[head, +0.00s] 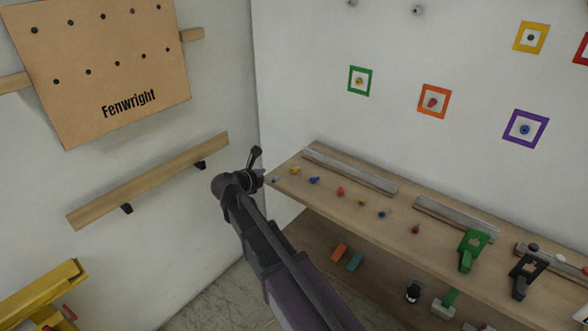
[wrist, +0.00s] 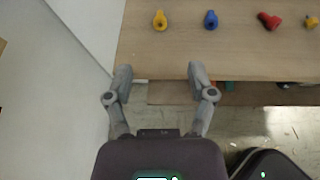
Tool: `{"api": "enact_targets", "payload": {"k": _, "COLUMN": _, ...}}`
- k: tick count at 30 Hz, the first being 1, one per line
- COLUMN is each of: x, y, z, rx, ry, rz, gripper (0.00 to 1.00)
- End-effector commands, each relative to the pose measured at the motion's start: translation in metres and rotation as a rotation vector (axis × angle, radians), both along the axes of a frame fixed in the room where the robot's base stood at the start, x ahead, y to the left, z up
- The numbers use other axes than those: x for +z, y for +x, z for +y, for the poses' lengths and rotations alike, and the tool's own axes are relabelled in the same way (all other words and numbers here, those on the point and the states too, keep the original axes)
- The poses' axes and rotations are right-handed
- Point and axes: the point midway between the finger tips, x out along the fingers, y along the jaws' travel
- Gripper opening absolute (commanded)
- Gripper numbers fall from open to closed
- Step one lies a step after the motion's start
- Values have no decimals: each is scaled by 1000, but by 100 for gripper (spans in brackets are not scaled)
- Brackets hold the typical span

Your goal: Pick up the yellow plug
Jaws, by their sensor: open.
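A yellow plug (head: 294,171) lies near the left end of the upper wooden shelf. In the wrist view this yellow plug (wrist: 160,20) is ahead of my gripper, in line with the gap between the fingers. A second yellow plug (head: 362,203) lies farther right along the row; it also shows at the right edge of the wrist view (wrist: 311,21). My gripper (wrist: 158,75) is open and empty, its fingertips at the shelf's front edge and apart from the plug. In the head view my gripper (head: 259,168) is just left of the shelf end.
A blue plug (wrist: 211,19) and a red plug (wrist: 269,20) lie right of the yellow one. A metal rail (head: 350,170) runs along the shelf's back. A lower shelf (head: 310,240) holds small blocks. A wooden wall rail (head: 150,180) is at left.

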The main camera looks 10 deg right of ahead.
Motion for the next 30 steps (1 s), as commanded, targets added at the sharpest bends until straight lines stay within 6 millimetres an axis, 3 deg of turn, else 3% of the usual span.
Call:
{"api": "enact_targets", "payload": {"k": 14, "x": -4, "y": 5, "z": -4, "rx": -1, "ry": -1, "rz": 1, "gripper": 71}}
{"api": "enact_targets", "payload": {"k": 30, "x": -32, "y": 53, "z": -46, "rx": -1, "ry": -1, "rz": 1, "gripper": 71}}
